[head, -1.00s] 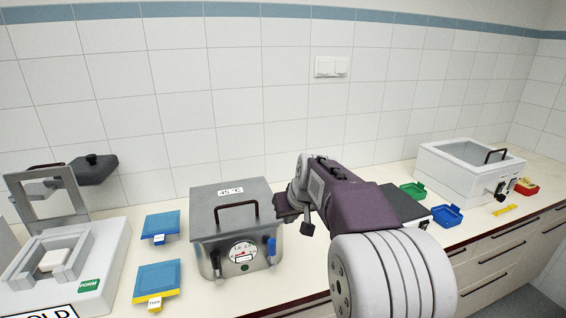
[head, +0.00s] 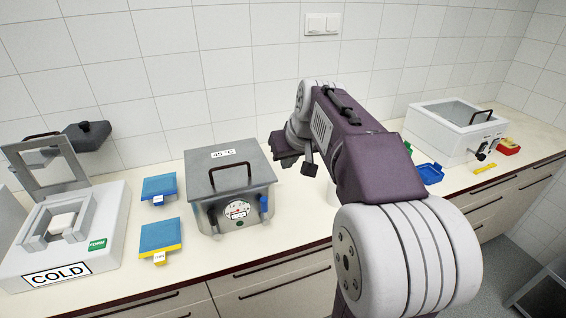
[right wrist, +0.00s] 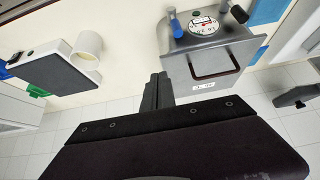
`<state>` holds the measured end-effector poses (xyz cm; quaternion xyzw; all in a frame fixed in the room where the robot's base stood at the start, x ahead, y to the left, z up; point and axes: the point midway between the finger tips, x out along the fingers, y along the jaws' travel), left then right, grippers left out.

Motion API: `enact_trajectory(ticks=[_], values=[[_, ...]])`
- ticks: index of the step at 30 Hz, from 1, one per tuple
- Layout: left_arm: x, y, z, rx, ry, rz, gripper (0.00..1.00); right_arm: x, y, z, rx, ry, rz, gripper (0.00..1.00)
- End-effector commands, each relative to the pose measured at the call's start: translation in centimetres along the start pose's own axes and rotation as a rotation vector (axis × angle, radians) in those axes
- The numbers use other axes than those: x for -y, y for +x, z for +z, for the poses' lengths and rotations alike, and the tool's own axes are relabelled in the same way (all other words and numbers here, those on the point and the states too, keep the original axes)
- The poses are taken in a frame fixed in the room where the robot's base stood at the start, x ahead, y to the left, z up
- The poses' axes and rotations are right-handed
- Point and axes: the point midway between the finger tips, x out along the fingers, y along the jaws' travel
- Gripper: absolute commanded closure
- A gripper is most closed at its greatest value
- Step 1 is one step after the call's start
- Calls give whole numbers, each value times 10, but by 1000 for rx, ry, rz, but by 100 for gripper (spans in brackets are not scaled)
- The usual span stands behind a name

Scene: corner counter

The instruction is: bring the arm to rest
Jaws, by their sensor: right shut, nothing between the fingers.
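My right arm (head: 375,165) reaches in from the lower right of the head view, above the counter. Its dark right gripper (head: 298,163) is in the air just right of the steel box with the 45 °C label (head: 230,165). In the right wrist view the gripper's fingers (right wrist: 157,92) are together with nothing between them. The steel box also shows there, at the upper right (right wrist: 215,62), beyond the fingertips. My left gripper is in neither view.
A white press marked COLD (head: 105,250) stands at the left, near blue (head: 158,188) and blue-yellow pads (head: 160,238). A white glass-lidded box (head: 455,130), a blue tray (head: 430,174) and a red-yellow container (head: 508,147) are at the right. The forearm partly hides a white cup (right wrist: 88,42).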

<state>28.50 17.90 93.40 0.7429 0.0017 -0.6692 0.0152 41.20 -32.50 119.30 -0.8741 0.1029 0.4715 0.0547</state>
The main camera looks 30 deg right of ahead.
Motion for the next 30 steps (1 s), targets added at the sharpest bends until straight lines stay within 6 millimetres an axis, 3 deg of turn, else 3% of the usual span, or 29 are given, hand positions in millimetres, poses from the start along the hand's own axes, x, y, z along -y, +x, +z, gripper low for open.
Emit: enact_trajectory(ticks=[6,16,18,20,23,25,27,30], values=[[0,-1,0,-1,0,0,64,0,-21,4,-1,0,0,100],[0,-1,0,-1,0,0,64,1,-21,4,-1,-2,-1,100],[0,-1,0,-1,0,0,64,13,-18,3,4,-30,-21,100],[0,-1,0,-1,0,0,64,38,-6,10,42,-83,-64,100],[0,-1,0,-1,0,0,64,83,36,64,206,-185,-136,100],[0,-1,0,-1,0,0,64,108,67,115,322,-245,-162,100],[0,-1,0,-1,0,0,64,122,90,169,418,-285,-166,100],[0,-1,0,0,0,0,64,126,110,236,513,-307,-146,100]])
